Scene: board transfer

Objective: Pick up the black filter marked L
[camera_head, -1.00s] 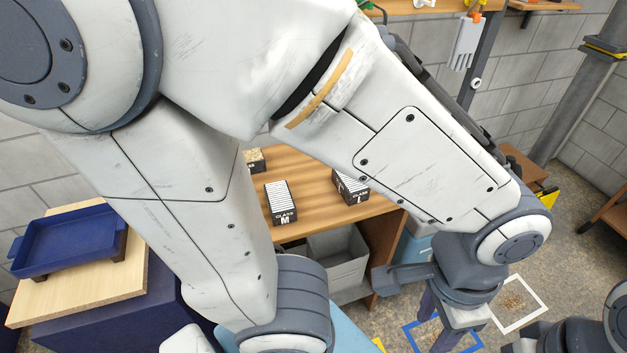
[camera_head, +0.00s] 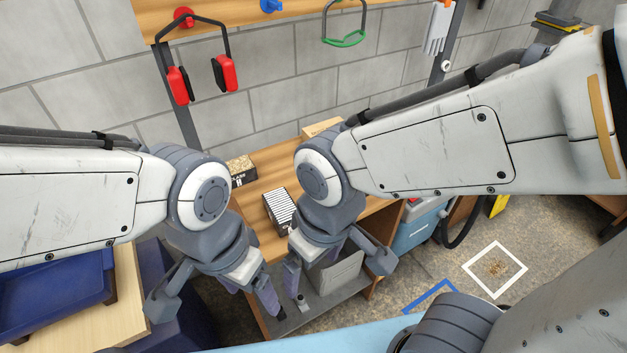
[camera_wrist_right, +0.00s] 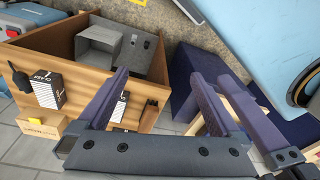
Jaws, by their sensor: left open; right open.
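A black filter with a white pleated face (camera_head: 279,208) stands on the wooden workbench, partly behind my right gripper; its letter cannot be read now. In the right wrist view two black-and-white filters, one at the left (camera_wrist_right: 47,90) and one nearer the middle (camera_wrist_right: 121,106), stand on the bench; I cannot tell which is marked L. My right gripper (camera_head: 343,283) is open and empty, over the bench's front side and apart from the filters; its fingers also show in the right wrist view (camera_wrist_right: 165,95). My left gripper (camera_head: 215,302) is open and empty, left of the bench.
A black box with a tan top (camera_head: 241,170) stands at the back of the workbench (camera_head: 262,185). A grey bin (camera_head: 335,272) sits on the shelf below. A blue tray (camera_head: 60,295) on a pale board is at the left.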

